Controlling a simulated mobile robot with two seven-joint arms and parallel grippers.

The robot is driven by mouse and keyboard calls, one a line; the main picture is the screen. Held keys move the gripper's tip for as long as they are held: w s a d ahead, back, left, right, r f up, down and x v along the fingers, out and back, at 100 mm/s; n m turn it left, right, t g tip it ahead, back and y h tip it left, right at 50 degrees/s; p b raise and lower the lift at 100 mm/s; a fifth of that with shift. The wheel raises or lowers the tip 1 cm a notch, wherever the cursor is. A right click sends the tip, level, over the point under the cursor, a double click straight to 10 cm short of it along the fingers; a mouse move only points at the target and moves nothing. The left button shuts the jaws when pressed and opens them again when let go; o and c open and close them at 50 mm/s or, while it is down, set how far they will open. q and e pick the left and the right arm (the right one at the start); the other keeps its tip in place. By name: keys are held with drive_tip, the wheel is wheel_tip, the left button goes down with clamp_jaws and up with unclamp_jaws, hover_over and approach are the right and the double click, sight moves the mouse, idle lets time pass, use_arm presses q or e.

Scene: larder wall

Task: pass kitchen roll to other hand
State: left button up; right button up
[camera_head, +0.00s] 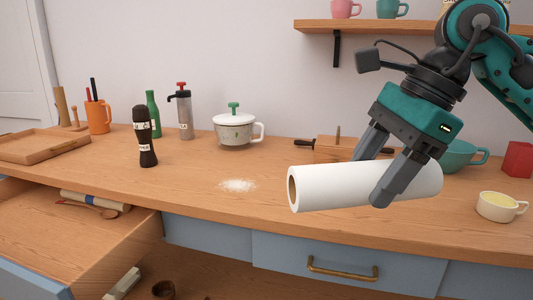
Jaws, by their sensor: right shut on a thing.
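The kitchen roll (330,186) is a white cylinder with a brown cardboard core showing at its left end. It lies roughly level in the air, above the front part of the wooden counter. My right gripper (372,182) comes down from the upper right and is shut on the kitchen roll, with one finger in front of it and one behind. The fingers hide part of the roll's right half. My left gripper is not in view.
A pepper mill (145,137), a lidded white pot (237,128) and white powder (238,185) are on the counter (200,205). An open drawer (70,240) juts out at lower left.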

drive_tip(key=s+d+f+n+g+h, duration=0.1)
drive_tip(key=d+f+n+g, duration=0.2)
drive_tip(key=f+n, duration=0.5)
drive_tip(key=d+f+n+g+h, duration=0.2)
drive_tip(key=f+n+g, duration=0.1)
drive_tip(key=f+n, duration=0.45)
use_arm(q)
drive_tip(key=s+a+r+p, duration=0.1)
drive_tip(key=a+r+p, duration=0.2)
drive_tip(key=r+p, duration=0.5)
drive_tip(key=p, duration=0.5)
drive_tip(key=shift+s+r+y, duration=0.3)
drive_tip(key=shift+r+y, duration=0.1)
use_arm(e)
drive_tip(key=shift+t, duration=0.3)
drive_tip(key=r, duration=0.4)
drive_tip(key=shift+s+d+r, duration=0.1)
drive_tip(key=shift+s+r, duration=0.1)
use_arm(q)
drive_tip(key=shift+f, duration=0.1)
use_arm(e)
drive_tip(key=shift+f, duration=0.1)
